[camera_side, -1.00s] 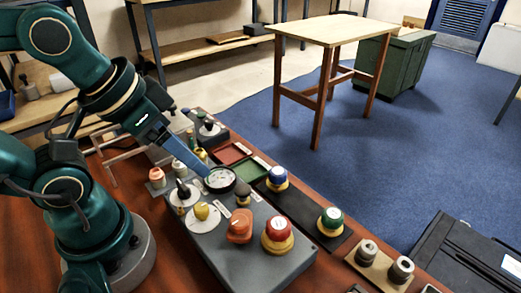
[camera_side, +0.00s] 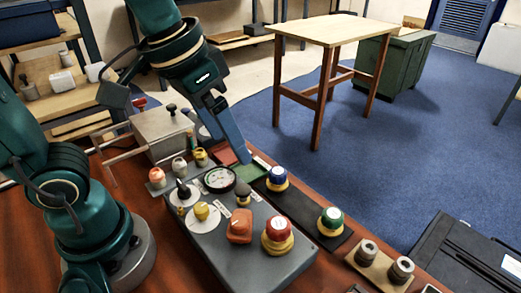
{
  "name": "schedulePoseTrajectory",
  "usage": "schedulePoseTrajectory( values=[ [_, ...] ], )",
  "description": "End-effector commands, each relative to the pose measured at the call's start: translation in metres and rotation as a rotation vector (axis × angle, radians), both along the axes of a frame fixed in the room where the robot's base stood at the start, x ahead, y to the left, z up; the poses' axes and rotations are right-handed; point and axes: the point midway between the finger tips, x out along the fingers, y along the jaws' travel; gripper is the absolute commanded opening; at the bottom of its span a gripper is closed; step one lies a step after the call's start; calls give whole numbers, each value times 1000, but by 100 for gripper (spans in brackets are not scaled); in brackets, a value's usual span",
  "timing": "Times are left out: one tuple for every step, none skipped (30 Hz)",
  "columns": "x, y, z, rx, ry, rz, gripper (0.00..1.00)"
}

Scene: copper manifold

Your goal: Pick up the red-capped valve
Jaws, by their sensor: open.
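The red-capped valve (camera_side: 278,234) has a brass-yellow body and a red cap with a pale top. It stands upright at the front right of the grey panel block (camera_side: 268,262). My gripper (camera_side: 240,160) is open, with no object visible in it. It points down over the small red and green trays, up and left of the red-capped valve and well apart from it. One finger hides part of the other, so the gap between them is unclear.
Beside the valve is an orange-red knob (camera_side: 239,226). A gauge (camera_side: 219,179), a yellow knob (camera_side: 202,212) and a dark knob (camera_side: 242,192) are nearby. A blue-capped valve (camera_side: 277,178) and green-capped valve (camera_side: 331,221) stand on a black strip. A grey box (camera_side: 160,132) stands behind.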

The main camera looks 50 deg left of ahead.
Motion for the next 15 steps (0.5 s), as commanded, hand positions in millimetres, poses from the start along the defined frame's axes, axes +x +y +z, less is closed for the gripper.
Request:
schedulePoseTrajectory(
  values=[
    [8, -10, -4, 4, 39, -29, 84],
    [11, -16, -6, 7, 59, -43, 84],
    [16, -24, -10, 11, 85, -64, 84],
    [19, -30, -13, 15, 105, -80, 84],
    [22, -36, -17, 21, 126, -96, 84],
    [25, -44, -23, 28, 153, -117, 84],
    [27, -51, -27, 33, 171, -133, 84],
    [29, -56, -32, 40, 189, -149, 84],
    [30, -64, -39, 48, 213, -169, 84],
    [30, -69, -44, 56, 229, -184, 84],
    [31, -74, -48, 62, 244, -198, 84],
    [30, -79, -55, 70, 262, -216, 84],
    [30, -83, -59, 76, 273, -228, 84],
    [29, -86, -63, 82, 284, -238, 84],
    [27, -88, -67, 89, 298, -250, 84]
  ],
)
